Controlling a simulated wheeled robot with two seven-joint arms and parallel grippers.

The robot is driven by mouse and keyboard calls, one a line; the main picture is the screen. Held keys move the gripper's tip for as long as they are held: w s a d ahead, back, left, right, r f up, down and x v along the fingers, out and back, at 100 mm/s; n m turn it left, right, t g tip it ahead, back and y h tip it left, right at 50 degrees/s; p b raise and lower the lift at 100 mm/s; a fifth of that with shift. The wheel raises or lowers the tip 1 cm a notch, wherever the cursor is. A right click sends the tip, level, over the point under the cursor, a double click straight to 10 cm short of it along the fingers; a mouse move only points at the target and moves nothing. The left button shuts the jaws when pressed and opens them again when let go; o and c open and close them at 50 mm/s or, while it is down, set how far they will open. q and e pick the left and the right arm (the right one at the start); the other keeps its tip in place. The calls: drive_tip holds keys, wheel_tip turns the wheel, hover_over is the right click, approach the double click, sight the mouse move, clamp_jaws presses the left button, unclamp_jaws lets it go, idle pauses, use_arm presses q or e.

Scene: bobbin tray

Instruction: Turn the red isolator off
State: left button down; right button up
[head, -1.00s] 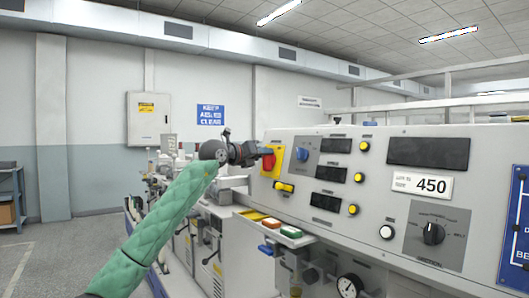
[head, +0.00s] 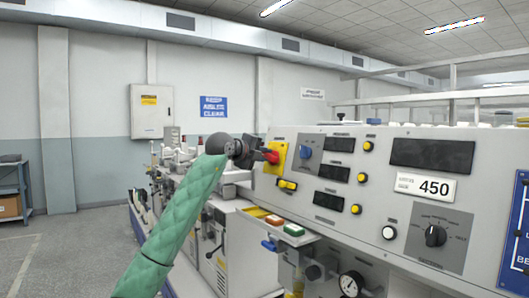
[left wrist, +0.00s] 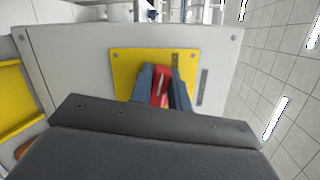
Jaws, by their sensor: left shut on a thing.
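The red isolator (head: 275,156) is a red handle on a yellow plate (head: 280,148), at the left end of the grey control panel. My left gripper (head: 268,157) reaches it from the left and is shut on the red handle. In the left wrist view the red handle (left wrist: 160,88) sits between the two dark fingers, in front of the yellow plate (left wrist: 126,68). The handle looks slightly tilted there. The fingers hide its sides. My right gripper is not in view.
The panel carries a blue knob (head: 306,152), a black dial (head: 435,236) and yellow buttons. The floor at left is clear.

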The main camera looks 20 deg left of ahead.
use_arm(q)
drive_tip(key=shift+a+f+n+p, duration=0.15)
drive_tip(key=shift+n+p, duration=0.2)
drive_tip(key=shift+n, duration=0.75)
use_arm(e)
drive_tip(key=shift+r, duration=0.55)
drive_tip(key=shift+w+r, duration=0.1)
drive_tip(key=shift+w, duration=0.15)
use_arm(q)
drive_tip(key=c, duration=1.3)
unclamp_jaws()
drive_tip(key=shift+f, duration=0.1)
drive_tip(key=shift+s, duration=0.1)
drive_tip(key=shift+g, duration=0.3)
drive_tip(key=v, duration=0.7)
drive_tip(key=shift+s+b, duration=0.25)
drive_tip(key=shift+b, duration=0.15)
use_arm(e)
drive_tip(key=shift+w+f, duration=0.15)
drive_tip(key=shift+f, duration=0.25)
use_arm(q)
drive_tip(key=shift+a, duration=0.1)
